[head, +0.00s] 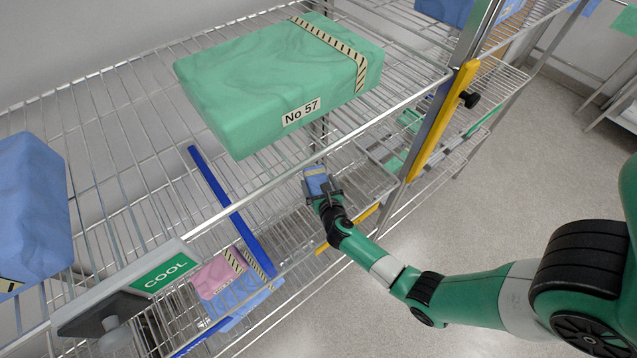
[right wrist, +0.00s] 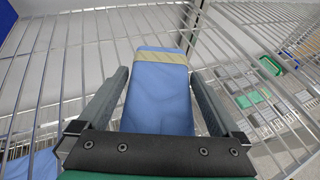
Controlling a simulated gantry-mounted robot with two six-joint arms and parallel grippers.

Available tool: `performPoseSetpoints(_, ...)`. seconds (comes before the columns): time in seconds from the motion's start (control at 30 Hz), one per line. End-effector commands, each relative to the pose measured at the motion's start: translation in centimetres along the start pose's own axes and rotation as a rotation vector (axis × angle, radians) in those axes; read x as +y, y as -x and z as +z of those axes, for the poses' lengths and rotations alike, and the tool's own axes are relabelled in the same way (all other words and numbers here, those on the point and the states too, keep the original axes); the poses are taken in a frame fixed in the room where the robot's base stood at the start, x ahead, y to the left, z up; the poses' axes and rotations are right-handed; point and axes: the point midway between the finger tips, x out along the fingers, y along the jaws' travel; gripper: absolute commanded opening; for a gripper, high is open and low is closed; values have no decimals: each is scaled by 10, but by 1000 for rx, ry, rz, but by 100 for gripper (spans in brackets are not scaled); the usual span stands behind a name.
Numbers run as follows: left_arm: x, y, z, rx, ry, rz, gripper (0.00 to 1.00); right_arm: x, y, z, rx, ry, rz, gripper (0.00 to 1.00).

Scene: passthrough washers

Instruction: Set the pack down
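A small blue pack (head: 316,181) with a pale yellow band is at the end of my right arm, below the upper shelf's front edge in the head view. My right gripper (head: 322,188) has one finger on each side of it. In the right wrist view the blue pack (right wrist: 160,95) fills the space between the fingertips of the right gripper (right wrist: 160,80), which appear to meet its sides. Wire shelving lies around and beyond it; I cannot tell whether the pack touches a shelf. My left gripper is not in view.
A large green pack marked No 57 (head: 275,80) lies on the upper wire shelf, with a blue pack (head: 30,210) at left. A yellow-edged post (head: 440,120) stands right of my gripper. A COOL sign (head: 165,273) is in front.

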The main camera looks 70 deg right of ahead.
Motion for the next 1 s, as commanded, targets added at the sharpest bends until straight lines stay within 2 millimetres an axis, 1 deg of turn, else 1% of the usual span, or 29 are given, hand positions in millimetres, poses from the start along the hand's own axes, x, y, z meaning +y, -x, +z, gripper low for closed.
performPoseSetpoints(0.17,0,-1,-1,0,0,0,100,0,1,2,0,0,0,100)
performPoseSetpoints(0.27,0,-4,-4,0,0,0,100,0,7,4,0,1,2,100)
performPoseSetpoints(0.37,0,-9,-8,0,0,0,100,1,25,4,1,2,3,100)
performPoseSetpoints(0.6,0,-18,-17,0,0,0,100,2,84,4,0,3,6,100)
performPoseSetpoints(0.7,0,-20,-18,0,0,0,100,1,103,4,0,3,5,100)
performPoseSetpoints(0.83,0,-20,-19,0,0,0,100,1,118,3,0,2,2,100)
performPoseSetpoints(1.0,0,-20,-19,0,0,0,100,0,122,3,0,0,-1,100)
